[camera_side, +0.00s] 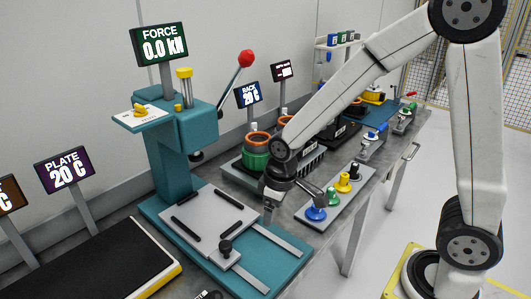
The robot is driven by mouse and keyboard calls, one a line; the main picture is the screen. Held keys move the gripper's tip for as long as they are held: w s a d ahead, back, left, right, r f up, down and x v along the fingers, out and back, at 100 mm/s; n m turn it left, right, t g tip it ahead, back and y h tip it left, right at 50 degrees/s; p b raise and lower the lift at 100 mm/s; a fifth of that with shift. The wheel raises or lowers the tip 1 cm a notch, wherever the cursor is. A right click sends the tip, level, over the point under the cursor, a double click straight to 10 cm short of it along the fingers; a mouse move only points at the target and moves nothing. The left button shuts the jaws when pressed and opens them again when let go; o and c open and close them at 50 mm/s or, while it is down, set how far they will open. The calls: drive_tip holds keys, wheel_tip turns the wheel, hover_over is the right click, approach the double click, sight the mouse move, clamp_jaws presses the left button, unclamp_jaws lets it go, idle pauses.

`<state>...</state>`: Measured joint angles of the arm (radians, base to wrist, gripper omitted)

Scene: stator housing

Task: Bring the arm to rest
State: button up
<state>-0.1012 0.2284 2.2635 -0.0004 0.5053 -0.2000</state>
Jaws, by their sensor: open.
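My gripper (270,208) hangs at the end of my white arm, low over the bench, just right of the grey plate of the teal press. It is open, and I see nothing between its fingers. Its dark wrist (279,178) partly hides the things behind it. The teal press (167,160) stands to the left, with a red-knobbed lever and a display reading 0.0 kN. A grey fixture plate (214,226) with black bars lies on its base.
A strip (338,200) with blue, green, black and yellow knobs lies close right of my gripper. A rack (236,172) with green and copper-coloured parts stands behind. A black hot plate (100,270) is at front left. Open floor (385,240) lies right of the bench.

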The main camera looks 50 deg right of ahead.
drive_tip(key=s+d+m+t, duration=0.1)
drive_tip(key=s+d+m, duration=0.2)
drive_tip(key=s, duration=0.4)
drive_tip(key=shift+s+d, duration=0.15)
drive_tip(key=shift+d, duration=0.15)
drive_tip(key=shift+r, duration=0.1)
idle(1.1)
